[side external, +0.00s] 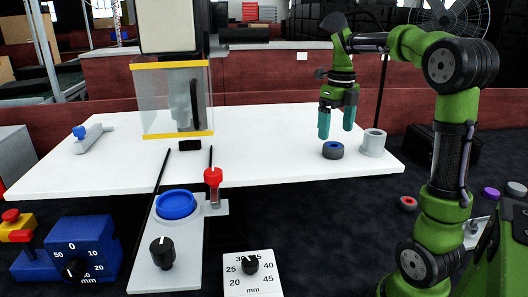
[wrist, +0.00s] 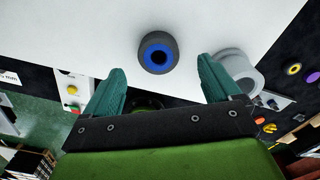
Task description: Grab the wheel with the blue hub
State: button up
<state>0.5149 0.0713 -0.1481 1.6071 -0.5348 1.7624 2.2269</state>
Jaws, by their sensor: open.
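The wheel with the blue hub (side external: 333,150) is a dark grey ring lying flat on the white table (side external: 260,170), towards its right end. In the wrist view the wheel (wrist: 157,53) shows its blue hub with a dark centre, ahead of the fingertips and roughly between them. My gripper (side external: 337,128) is open and empty above the table, with its teal fingers (wrist: 160,75) pointing down over the wheel. The fingers appear apart from the wheel.
A grey hollow cylinder (side external: 373,142) stands just right of the wheel, close to the right finger. A clear box with yellow edges (side external: 175,97) stands further left. Other wheels, one with a red hub (side external: 408,203), lie off the table at lower right. The table's middle is clear.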

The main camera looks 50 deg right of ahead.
aim_at(333, 150)
notch_tip(333, 150, down, 5)
jog(key=shift+a+r, duration=0.15)
jog(key=shift+r, duration=0.05)
jog(key=c, duration=1.2)
jog(key=shift+r, duration=0.1)
